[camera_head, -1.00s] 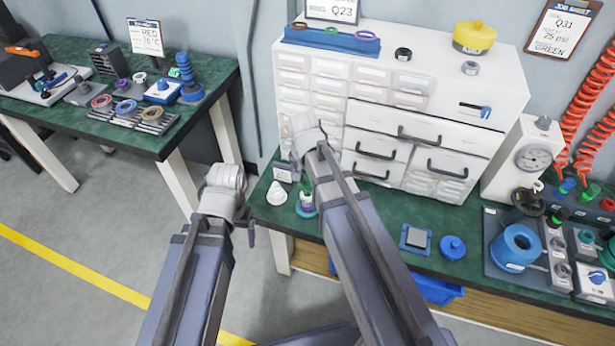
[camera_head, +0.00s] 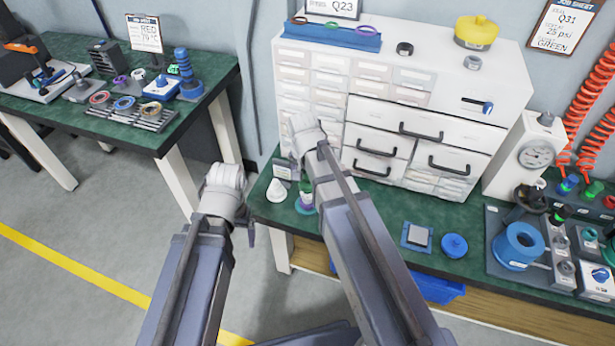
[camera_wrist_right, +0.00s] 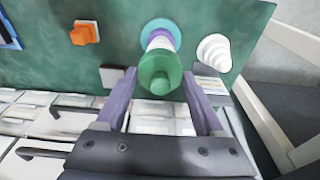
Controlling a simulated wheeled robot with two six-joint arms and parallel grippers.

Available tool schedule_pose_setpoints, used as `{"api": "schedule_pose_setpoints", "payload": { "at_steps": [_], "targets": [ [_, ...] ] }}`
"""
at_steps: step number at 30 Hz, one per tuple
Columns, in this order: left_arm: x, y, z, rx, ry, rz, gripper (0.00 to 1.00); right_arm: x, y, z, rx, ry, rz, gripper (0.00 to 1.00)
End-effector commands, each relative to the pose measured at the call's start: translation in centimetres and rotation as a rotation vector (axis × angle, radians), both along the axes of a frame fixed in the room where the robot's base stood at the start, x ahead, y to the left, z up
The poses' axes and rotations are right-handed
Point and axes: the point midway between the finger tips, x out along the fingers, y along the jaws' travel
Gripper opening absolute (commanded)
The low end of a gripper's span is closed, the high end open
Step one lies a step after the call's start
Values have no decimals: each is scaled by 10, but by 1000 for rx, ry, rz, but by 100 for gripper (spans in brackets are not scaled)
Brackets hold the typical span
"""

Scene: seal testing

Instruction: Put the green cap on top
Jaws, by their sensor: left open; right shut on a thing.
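The green cap (camera_wrist_right: 154,72) is between the two purple fingers of my right gripper (camera_wrist_right: 159,78), which is shut on it. In the right wrist view the cap is in line with a pale post with a purple band, which stands on a round blue-teal base (camera_wrist_right: 160,30). The cap hides part of the post, and I cannot tell if they touch. In the head view the base (camera_head: 305,208) shows at the bench's left end, beside my right arm, which hides the right gripper's jaws. My left gripper (camera_head: 251,235) is mostly hidden by its own wrist, open, off the bench's left edge.
A white stepped cone (camera_head: 277,191) and a small card (camera_head: 283,169) stand close to the base. A white drawer cabinet (camera_head: 375,127) rises behind. An orange block (camera_wrist_right: 85,33) lies nearby. A blue round part (camera_head: 454,246) and a square pad (camera_head: 417,237) lie to the right.

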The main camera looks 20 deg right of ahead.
Motion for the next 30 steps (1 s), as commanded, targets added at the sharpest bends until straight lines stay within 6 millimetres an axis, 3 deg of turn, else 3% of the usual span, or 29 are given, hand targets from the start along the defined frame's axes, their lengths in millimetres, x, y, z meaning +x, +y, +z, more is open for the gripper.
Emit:
{"api": "schedule_pose_setpoints", "payload": {
  "at_steps": [30],
  "targets": [
    [0, 0, -23, 0, 0, 0, 86, 0, 0, -23, 0, 0, 0, 18]
  ]
}}
